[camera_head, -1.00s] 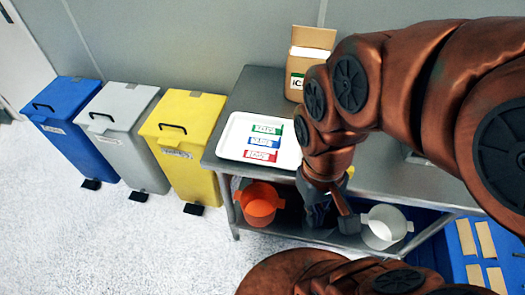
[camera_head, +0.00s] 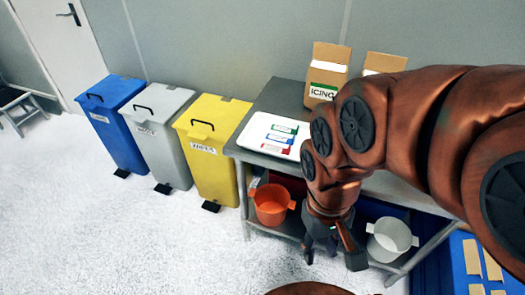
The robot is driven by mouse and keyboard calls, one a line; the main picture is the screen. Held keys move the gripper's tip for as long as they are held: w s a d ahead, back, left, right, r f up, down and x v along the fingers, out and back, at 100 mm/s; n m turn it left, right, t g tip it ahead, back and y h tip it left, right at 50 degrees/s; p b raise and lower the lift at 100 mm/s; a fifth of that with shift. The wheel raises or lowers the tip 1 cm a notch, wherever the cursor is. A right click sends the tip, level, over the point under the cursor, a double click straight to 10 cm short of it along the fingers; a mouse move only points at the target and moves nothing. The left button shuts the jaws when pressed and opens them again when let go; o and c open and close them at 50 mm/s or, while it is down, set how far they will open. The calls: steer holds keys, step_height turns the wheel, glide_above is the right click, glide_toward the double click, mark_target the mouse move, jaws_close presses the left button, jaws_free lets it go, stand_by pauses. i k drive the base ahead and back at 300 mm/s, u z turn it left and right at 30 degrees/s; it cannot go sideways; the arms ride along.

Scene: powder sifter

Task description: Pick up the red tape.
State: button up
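The red tape (camera_head: 273,149) lies on a white tray (camera_head: 246,141) on the metal table, as the nearest of three labelled strips. A blue strip (camera_head: 279,138) and a green strip (camera_head: 284,129) lie just behind it. My gripper (camera_head: 333,257) hangs pointing down in front of the table, below the tabletop and to the right of the red tape, well apart from it. Its fingers are spread, with nothing visible between them.
The metal table (camera_head: 262,165) carries an icing box (camera_head: 326,77) and a second box (camera_head: 384,63). An orange bucket (camera_head: 271,205) and a white pot (camera_head: 390,240) are on its lower shelf. Blue (camera_head: 112,115), grey (camera_head: 160,135) and yellow (camera_head: 212,150) bins stand left. The floor in front is clear.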

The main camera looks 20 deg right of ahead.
mark_target(267, 147)
steer(key=u, duration=1.1)
steer(key=i, duration=3.05)
steer(key=z, duration=3.7)
